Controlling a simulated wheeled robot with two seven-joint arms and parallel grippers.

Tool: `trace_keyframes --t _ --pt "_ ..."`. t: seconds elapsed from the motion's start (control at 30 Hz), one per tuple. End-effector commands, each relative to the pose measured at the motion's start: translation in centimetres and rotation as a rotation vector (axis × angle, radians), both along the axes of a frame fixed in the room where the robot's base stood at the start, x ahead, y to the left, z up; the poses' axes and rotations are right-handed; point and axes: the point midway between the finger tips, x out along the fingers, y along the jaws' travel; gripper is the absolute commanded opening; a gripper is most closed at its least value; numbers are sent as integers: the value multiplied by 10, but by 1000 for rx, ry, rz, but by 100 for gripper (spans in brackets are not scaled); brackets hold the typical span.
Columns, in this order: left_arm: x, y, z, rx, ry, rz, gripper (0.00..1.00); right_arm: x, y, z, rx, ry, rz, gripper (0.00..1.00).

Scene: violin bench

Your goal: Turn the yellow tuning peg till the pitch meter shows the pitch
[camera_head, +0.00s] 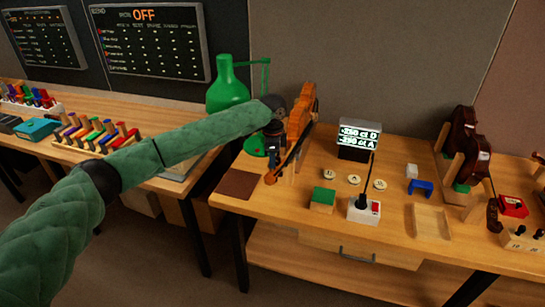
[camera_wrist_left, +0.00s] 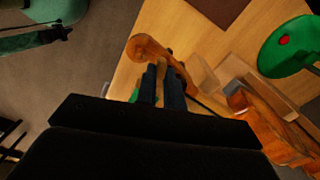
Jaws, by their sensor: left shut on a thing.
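An orange-brown violin (camera_head: 301,105) stands in a holder on the bench, with its scroll (camera_head: 270,178) low and toward me. The scroll also shows in the left wrist view (camera_wrist_left: 146,48). My left gripper (camera_head: 274,152) is at the pegbox, just behind the scroll. Its two dark fingers (camera_wrist_left: 163,78) are close together beside the pegbox, shut on what seems to be a tuning peg. The fingers hide the peg and its yellow colour. The pitch meter (camera_head: 359,139) is lit with two lines, which seem to read -250 ct D and -250 ct A. My right gripper is out of view.
A green lamp (camera_head: 228,90) stands behind my left forearm. A green-topped block (camera_head: 322,199), round lettered buttons (camera_head: 354,180) and a joystick box (camera_head: 363,210) are in front of the meter. A dark violin (camera_head: 467,150) stands at right. A brown mat (camera_head: 237,184) lies at the bench's left corner.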

Motion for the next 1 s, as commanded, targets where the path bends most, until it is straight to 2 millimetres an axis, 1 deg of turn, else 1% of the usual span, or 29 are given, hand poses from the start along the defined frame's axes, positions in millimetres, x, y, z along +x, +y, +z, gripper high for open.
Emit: trace_keyframes --t 0.03,0.23,0.5,0.7,1.0 --pt "0 0 3 -1 0 38 0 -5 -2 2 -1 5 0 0" --pt "1 0 3 -1 0 185 0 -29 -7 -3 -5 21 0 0" --pt "2 0 3 -2 -3 323 0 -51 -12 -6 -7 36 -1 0" --pt "2 0 2 -1 -2 371 0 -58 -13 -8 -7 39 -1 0" --pt "3 0 2 -1 -3 382 0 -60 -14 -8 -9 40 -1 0"
